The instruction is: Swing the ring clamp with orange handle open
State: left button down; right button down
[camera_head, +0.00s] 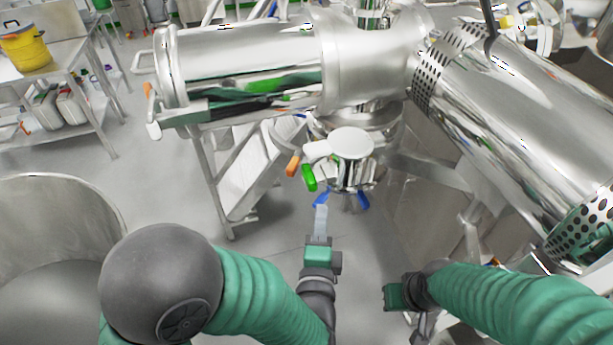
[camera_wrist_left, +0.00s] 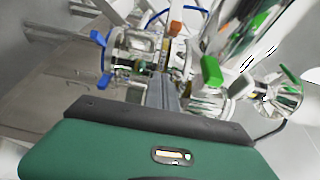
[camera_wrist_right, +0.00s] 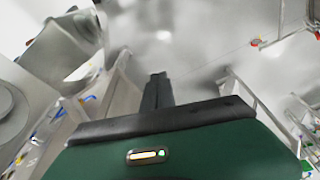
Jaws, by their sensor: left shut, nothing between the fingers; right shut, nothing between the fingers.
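A small orange handle (camera_head: 292,165) hangs at the left of the metal valve assembly under the large steel vessel. A green handle (camera_head: 309,178) is just right of it, below a white round cap (camera_head: 351,143). The ring clamp itself is too small to make out. My left gripper (camera_head: 320,217) is shut and empty, below the assembly and close to its blue handles (camera_head: 362,200). In the left wrist view its fingers (camera_wrist_left: 163,92) point at the fittings, with a green handle (camera_wrist_left: 211,72) to their right. My right gripper (camera_wrist_right: 158,90) is shut and empty, pointing over open floor.
The steel vessel (camera_head: 250,60) and a perforated cylinder (camera_head: 520,120) overhang the work area. White steps (camera_head: 245,175) stand behind the valve assembly. A round steel bin (camera_head: 60,215) is at the left. A yellow pot (camera_head: 25,48) sits on a far table.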

pick_arm(q)
jog(key=w+a+p, duration=0.4)
jog(key=w, duration=0.7)
jog(key=shift+a+r, duration=0.15)
